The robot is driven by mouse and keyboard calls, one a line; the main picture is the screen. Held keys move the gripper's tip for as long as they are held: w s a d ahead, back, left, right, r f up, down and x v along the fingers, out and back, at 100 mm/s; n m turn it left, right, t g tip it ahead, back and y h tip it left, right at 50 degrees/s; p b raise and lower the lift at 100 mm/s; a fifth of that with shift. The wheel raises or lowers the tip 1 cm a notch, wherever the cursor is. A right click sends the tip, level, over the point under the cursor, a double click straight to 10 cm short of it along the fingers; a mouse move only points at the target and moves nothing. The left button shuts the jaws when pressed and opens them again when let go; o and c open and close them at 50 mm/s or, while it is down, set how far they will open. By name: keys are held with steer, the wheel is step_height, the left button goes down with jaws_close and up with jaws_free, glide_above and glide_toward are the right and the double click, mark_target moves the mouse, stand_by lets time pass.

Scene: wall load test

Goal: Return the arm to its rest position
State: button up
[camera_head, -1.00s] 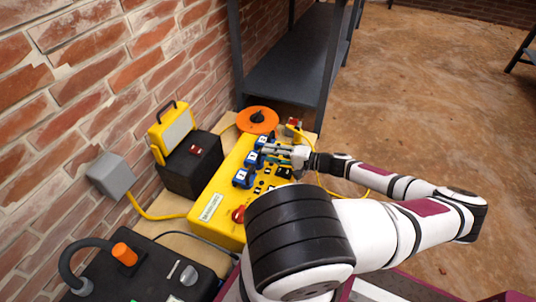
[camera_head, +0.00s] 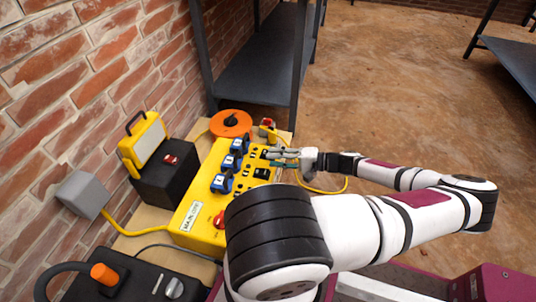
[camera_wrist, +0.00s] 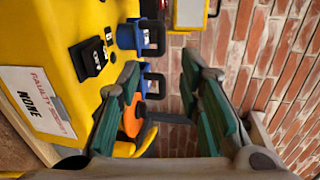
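My gripper (camera_head: 283,158) is at the right edge of the yellow panel box (camera_head: 190,222), just above it in the head view. In the wrist view its two green-padded fingers (camera_wrist: 165,105) stand wide apart with nothing between them. Behind the fingers the wrist view shows blue plugs or sockets (camera_wrist: 127,36), a black switch (camera_wrist: 88,58), a white label (camera_wrist: 38,100) and part of the orange reel (camera_wrist: 132,120). My arm reaches from the lower middle out to the right and bends back to the box.
A black case with a yellow lamp (camera_head: 146,140) and a grey wall box (camera_head: 82,194) stand by the brick wall. An orange reel (camera_head: 228,124) is behind the panel. A black unit (camera_head: 130,282) is front left. Grey shelving (camera_head: 265,70) stands behind. The floor (camera_head: 400,90) at right is open.

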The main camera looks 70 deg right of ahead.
stand_by(0.3)
steer(key=w+a+r+n+g+y, duration=0.2)
steer(key=a+r+n+g+y, duration=0.15)
steer(key=a+g, duration=0.2)
steer(key=w+a+r+n+g+y, duration=0.3)
steer(key=a+n+g, duration=0.1)
steer(key=a+g, duration=0.15)
steer(key=w+a+r+n+g+h, duration=0.1)
steer(key=a+r+n+g+h, duration=0.2)
steer(key=a+r, duration=0.55)
steer(key=w+a+r+n+g+h, duration=0.1)
steer(key=a+r+n+g+h, duration=0.15)
steer(key=a+r+g, duration=0.6)
steer(key=s+a+r+n+t+h+p, duration=0.3)
steer(key=s+a+r+t, duration=0.4)
steer(key=s+a+r, duration=0.65)
step_height(320, 180, up, 41)
steer(key=w+d+t+p, duration=0.1)
steer(key=t+p, duration=0.3)
steer(key=p, duration=3.2)
steer(key=shift+w+d+f+n+h, duration=0.15)
steer(key=shift+w+d+n+h, duration=0.2)
steer(key=shift+w, duration=0.35)
